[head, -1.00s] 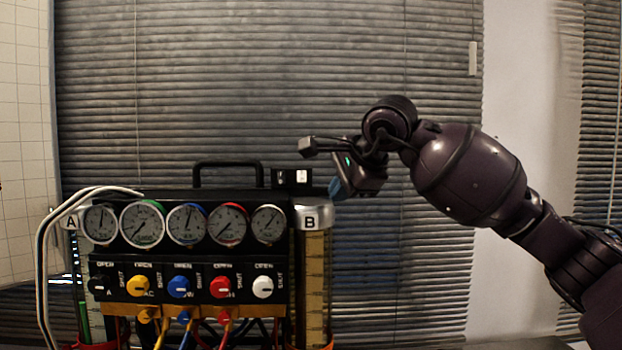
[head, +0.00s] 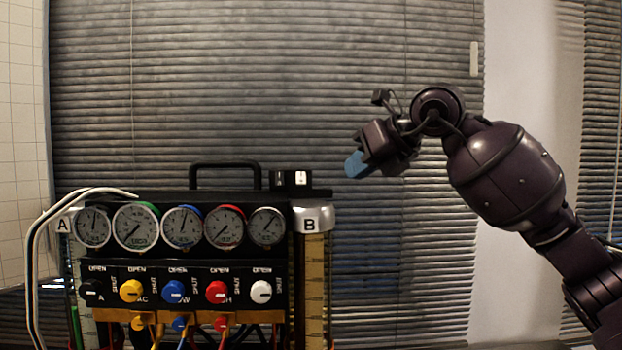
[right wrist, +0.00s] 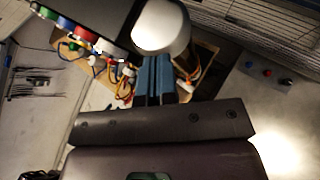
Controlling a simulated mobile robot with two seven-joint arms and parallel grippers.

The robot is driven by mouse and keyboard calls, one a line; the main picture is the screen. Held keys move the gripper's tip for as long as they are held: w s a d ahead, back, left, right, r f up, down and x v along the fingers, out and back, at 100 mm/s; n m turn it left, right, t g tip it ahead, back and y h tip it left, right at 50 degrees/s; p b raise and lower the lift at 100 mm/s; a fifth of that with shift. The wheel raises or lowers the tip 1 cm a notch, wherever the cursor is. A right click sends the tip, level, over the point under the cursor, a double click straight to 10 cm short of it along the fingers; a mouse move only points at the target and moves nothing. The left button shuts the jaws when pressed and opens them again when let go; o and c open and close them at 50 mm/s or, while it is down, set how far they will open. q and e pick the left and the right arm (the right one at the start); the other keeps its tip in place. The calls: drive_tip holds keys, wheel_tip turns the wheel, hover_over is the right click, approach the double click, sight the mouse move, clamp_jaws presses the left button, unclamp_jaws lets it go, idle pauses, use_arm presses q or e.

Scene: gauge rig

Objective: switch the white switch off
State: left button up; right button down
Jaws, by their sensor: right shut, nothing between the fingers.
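The white switch (head: 301,179) is a small white rocker with a dark mark, set beside a black one on top of the gauge rig (head: 150,200), near its right end. Its exact tilt is too small to tell. My right gripper (head: 354,165) has blue fingertips; it is up and to the right of the switch, apart from it, with nothing held. In the right wrist view its blue fingers (right wrist: 156,80) are together, below a rounded white cap (right wrist: 160,26). The switch cannot be made out there. My left gripper is out of view.
The rig has a row of several round gauges (head: 136,228) above coloured knobs (head: 173,291), including a white knob (head: 261,291). A black carry handle (head: 225,165) rises left of the switch. A cylinder marked B (head: 311,219) stands at the right. Space above the rig is clear.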

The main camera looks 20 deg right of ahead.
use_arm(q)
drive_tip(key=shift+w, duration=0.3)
use_arm(e)
drive_tip(key=r+m, duration=0.1)
drive_tip(key=m, duration=0.5)
drive_tip(key=s+r+m+y, duration=0.1)
drive_tip(key=m, duration=0.6)
drive_tip(key=a+r+m+y, duration=0.1)
drive_tip(key=r+m, duration=0.1)
drive_tip(key=m, duration=0.4)
drive_tip(key=shift+s+t, duration=0.15)
drive_tip(key=shift+t, duration=0.25)
drive_tip(key=p, duration=0.1)
approach(299, 184)
drive_tip(key=a, duration=0.2)
drive_tip(key=w+a, duration=0.1)
drive_tip(key=a, duration=0.1)
drive_tip(key=shift+w, duration=0.15)
drive_tip(key=w+f, duration=0.1)
drive_tip(key=w+f+p, duration=0.1)
drive_tip(key=shift+w+d, duration=0.2)
drive_tip(key=shift+w, duration=0.1)
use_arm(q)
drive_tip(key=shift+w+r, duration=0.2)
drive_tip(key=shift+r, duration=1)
use_arm(e)
drive_tip(key=shift+w+d+f, duration=0.1)
drive_tip(key=shift+w+f, duration=0.25)
drive_tip(key=shift+w, duration=0.1)
